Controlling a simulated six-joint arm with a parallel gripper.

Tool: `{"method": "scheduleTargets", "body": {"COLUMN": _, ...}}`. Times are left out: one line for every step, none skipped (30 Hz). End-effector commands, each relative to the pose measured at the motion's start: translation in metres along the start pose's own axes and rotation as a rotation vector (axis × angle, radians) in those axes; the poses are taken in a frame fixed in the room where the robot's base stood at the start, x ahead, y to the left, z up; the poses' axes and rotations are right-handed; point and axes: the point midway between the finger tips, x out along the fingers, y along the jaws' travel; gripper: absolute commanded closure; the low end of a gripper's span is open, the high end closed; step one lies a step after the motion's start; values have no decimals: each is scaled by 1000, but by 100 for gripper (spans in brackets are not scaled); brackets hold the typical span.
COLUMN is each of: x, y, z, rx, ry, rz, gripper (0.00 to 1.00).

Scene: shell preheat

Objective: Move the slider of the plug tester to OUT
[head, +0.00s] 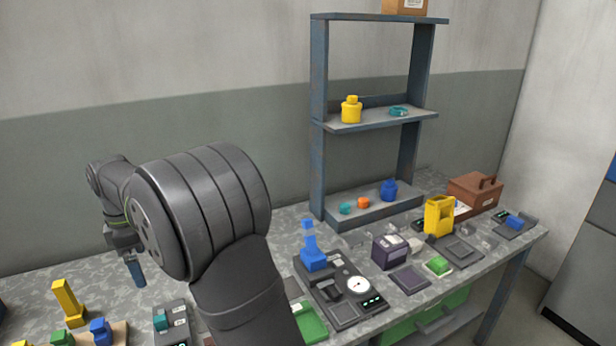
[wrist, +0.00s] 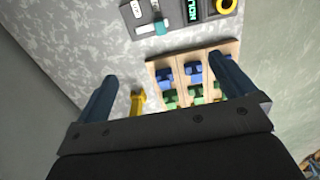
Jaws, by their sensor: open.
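A dark grey device with a teal slider knob and white labels, probably the plug tester (head: 172,326), sits at the front of the bench, right of the wooden rack. It also shows at the top of the wrist view (wrist: 142,29), with the teal slider knob (wrist: 160,27) near one end of its face. The labels are too small to read, so I cannot tell the slider's setting. My gripper (head: 136,270) is above the bench, left of the device and apart from it. In the wrist view my gripper (wrist: 162,67) is open and empty, its fingers wide apart.
A wooden rack (wrist: 152,70) with blue and green blocks lies beneath my fingers. A yellow piece (head: 68,302) stands beside it.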

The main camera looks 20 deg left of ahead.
Motion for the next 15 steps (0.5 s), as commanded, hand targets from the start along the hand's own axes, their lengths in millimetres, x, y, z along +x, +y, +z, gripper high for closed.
{"method": "scheduleTargets", "body": {"x": 0, "y": 0, "z": 0, "rx": 0, "ry": 0, "rz": 0, "gripper": 6}}
{"method": "scheduleTargets", "body": {"x": 0, "y": 0, "z": 0, "rx": 0, "ry": 0, "rz": 0, "gripper": 12}}
{"method": "scheduleTargets", "body": {"x": 0, "y": 0, "z": 0, "rx": 0, "ry": 0, "rz": 0, "gripper": 20}}
{"method": "scheduleTargets", "body": {"x": 0, "y": 0, "z": 0, "rx": 0, "ry": 0, "rz": 0, "gripper": 26}}
{"method": "scheduleTargets", "body": {"x": 0, "y": 0, "z": 0, "rx": 0, "ry": 0, "rz": 0, "gripper": 31}}
{"method": "scheduleTargets", "body": {"x": 0, "y": 0, "z": 0, "rx": 0, "ry": 0, "rz": 0, "gripper": 39}}
{"method": "scheduleTargets", "body": {"x": 0, "y": 0, "z": 0, "rx": 0, "ry": 0, "rz": 0, "gripper": 45}}
{"method": "scheduleTargets", "body": {"x": 0, "y": 0, "z": 0, "rx": 0, "ry": 0, "rz": 0, "gripper": 49}}
{"method": "scheduleTargets", "body": {"x": 0, "y": 0, "z": 0, "rx": 0, "ry": 0, "rz": 0, "gripper": 49}}
{"method": "scheduleTargets", "body": {"x": 1, "y": 0, "z": 0, "rx": 3, "ry": 0, "rz": 0, "gripper": 49}}
{"method": "scheduleTargets", "body": {"x": 1, "y": 0, "z": 0, "rx": 9, "ry": 0, "rz": 0, "gripper": 49}}
{"method": "scheduleTargets", "body": {"x": 1, "y": 0, "z": 0, "rx": 23, "ry": 0, "rz": 0, "gripper": 49}}
{"method": "scheduleTargets", "body": {"x": 2, "y": 0, "z": 0, "rx": 42, "ry": 0, "rz": 0, "gripper": 49}}
{"method": "scheduleTargets", "body": {"x": 2, "y": 0, "z": 0, "rx": 67, "ry": 0, "rz": -1, "gripper": 49}}
{"method": "scheduleTargets", "body": {"x": 3, "y": 0, "z": 0, "rx": 113, "ry": 0, "rz": -1, "gripper": 49}}
